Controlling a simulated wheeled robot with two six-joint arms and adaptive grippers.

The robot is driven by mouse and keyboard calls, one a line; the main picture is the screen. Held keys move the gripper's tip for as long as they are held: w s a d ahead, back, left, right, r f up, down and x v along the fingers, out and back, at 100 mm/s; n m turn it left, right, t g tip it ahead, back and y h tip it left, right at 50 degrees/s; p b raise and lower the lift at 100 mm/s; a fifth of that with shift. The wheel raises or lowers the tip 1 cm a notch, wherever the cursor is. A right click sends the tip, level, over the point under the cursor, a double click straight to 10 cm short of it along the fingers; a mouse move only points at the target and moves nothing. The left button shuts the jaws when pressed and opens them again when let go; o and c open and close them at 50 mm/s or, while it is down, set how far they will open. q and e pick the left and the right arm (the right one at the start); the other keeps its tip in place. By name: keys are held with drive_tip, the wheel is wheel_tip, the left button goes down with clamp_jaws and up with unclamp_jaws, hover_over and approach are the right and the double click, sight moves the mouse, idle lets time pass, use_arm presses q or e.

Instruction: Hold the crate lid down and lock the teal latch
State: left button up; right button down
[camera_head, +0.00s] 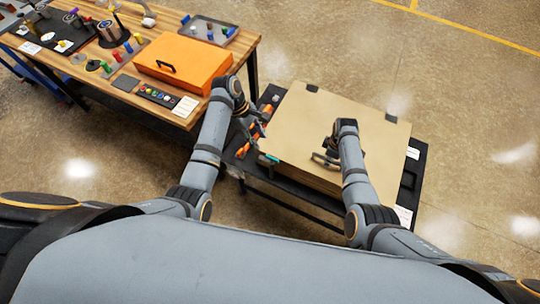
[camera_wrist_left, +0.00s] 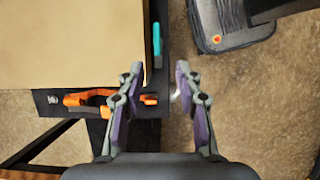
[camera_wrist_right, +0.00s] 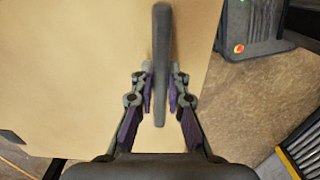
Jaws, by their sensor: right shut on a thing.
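The tan crate lid (camera_head: 325,122) lies on the crate on a dark cart; it also fills much of the right wrist view (camera_wrist_right: 70,70). A dark bar handle (camera_wrist_right: 161,45) stands on the lid. My right gripper (camera_wrist_right: 160,88) is shut on this handle. The teal latch (camera_head: 268,158) is at the crate's side near the lid's left edge; it shows upright in the left wrist view (camera_wrist_left: 156,45). My left gripper (camera_wrist_left: 159,75) is open and empty, its fingertips just short of the latch in that view. Whether they touch it cannot be told.
An orange-handled tool (camera_wrist_left: 88,98) lies on the cart beside the crate. A wooden table (camera_head: 215,75) at the upper left bears an orange box (camera_head: 185,58), a grey tray (camera_head: 207,30) and several small parts. The floor right of the cart is clear.

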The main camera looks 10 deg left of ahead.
sight(272, 160)
use_arm(q)
drive_tip(key=x, duration=1.1)
drive_tip(key=shift+s+d+f, duration=0.15)
drive_tip(key=shift+d, duration=0.15)
drive_tip(key=c, duration=0.7)
drive_tip(key=shift+f, duration=0.1)
clamp_jaws()
